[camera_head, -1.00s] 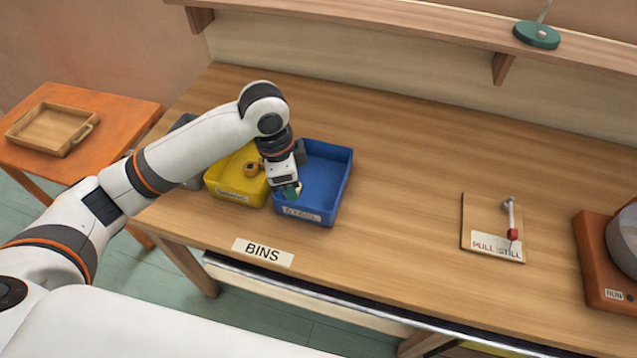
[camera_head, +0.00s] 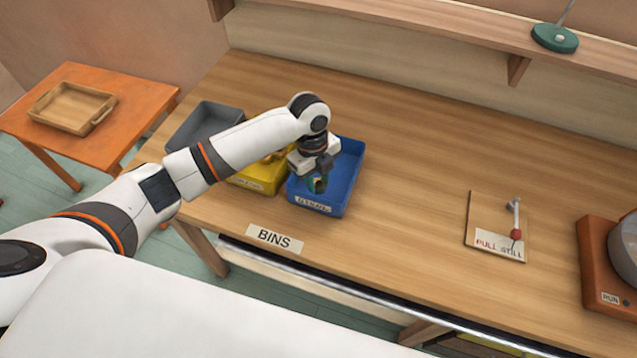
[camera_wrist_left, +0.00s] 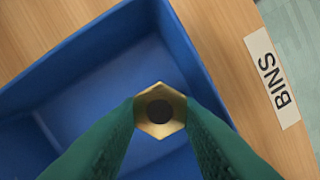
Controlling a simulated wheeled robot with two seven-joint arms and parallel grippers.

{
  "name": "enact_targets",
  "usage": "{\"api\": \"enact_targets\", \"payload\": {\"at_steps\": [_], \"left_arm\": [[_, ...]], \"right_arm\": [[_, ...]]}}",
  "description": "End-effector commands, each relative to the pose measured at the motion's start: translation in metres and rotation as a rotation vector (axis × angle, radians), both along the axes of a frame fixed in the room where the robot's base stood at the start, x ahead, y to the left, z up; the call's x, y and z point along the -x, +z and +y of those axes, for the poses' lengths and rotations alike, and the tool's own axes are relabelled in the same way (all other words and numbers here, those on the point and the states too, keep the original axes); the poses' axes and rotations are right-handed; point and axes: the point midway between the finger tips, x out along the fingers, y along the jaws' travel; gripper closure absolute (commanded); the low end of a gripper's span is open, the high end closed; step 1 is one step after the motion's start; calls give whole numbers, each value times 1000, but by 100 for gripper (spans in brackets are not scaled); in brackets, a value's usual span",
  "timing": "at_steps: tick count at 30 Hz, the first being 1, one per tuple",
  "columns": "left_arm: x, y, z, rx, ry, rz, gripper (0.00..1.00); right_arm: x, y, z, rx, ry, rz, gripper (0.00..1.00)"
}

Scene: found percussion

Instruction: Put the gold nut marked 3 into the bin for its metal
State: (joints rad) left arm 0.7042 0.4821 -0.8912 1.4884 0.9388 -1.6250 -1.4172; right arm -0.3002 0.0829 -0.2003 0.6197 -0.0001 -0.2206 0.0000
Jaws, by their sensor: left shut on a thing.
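My left gripper (camera_head: 318,186) is shut on a gold hexagonal nut, with green fingers on either side of it. The gold nut (camera_wrist_left: 143,112) shows clearly in the left wrist view, with its dark hole facing the camera; no number can be read on it. The gripper holds it above the blue bin (camera_head: 346,170), which also shows below it in the left wrist view (camera_wrist_left: 95,75). The yellow bin (camera_head: 252,183) stands just left of the blue one, partly hidden by my arm. The grey bin (camera_head: 205,120) is farther left. My right gripper is not in view.
A BINS label (camera_head: 275,239) lies in front of the bins. A PULL STILL board (camera_head: 482,225) with a red-tipped lever and an orange RUN machine (camera_head: 600,262) are at the right. A wooden tray (camera_head: 72,108) is on the side table. The middle bench is clear.

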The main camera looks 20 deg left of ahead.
Motion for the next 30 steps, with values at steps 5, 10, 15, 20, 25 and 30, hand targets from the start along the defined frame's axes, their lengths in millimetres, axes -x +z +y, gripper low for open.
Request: {"api": "enact_targets", "payload": {"at_steps": [5,10,15,20,25,30], "left_arm": [[1,-21,0,-1,2,3,94],[0,-38,0,0,2,-1,94],[0,-40,0,0,1,-2,94],[0,-42,0,0,1,-1,94],[0,-43,0,0,1,-1,59],[0,-43,0,0,1,-1,59]], "right_arm": [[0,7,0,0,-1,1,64],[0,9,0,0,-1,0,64],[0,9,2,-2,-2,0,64],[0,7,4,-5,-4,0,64],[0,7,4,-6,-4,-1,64],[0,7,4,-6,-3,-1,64]]}}
